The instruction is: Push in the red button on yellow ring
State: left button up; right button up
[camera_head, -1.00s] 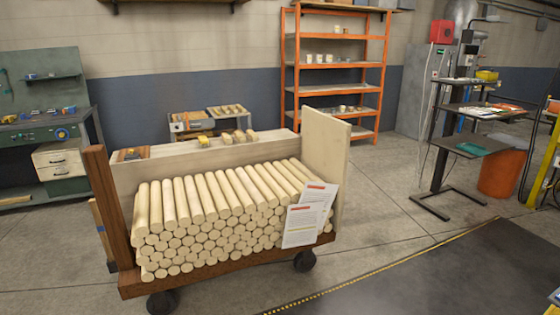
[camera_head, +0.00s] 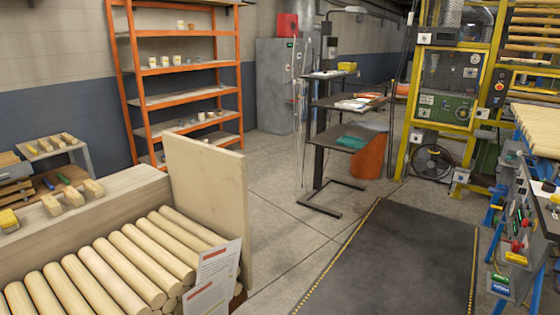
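A small red button (camera_head: 499,87) shows on the side of the yellow-framed machine (camera_head: 447,100) at the back right. It is too small to tell whether a yellow ring surrounds it. Another red knob-like part (camera_head: 517,246) shows on the grey-blue machine at the right edge, near a yellow part (camera_head: 515,258); I cannot tell if they form one button. Neither of my grippers is in view.
A cart of wooden rods (camera_head: 120,262) with an upright end board (camera_head: 208,205) fills the lower left. Orange shelves (camera_head: 187,70) stand behind it. A dark stand with trays (camera_head: 338,106) is mid-scene. The dark floor mat (camera_head: 405,250) is clear.

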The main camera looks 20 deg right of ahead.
aim_at(525, 223)
jog(key=i+l+z, duration=0.15)
jog(key=z, duration=0.3)
jog(key=i+z, duration=0.25)
jog(key=z, duration=0.25)
jog(key=i+z, duration=0.25)
jog(key=z, duration=0.2)
jog(key=i+j+z, duration=0.1)
jog(key=z, duration=0.35)
jog(key=i+z, duration=0.45)
jog(key=i, duration=0.45)
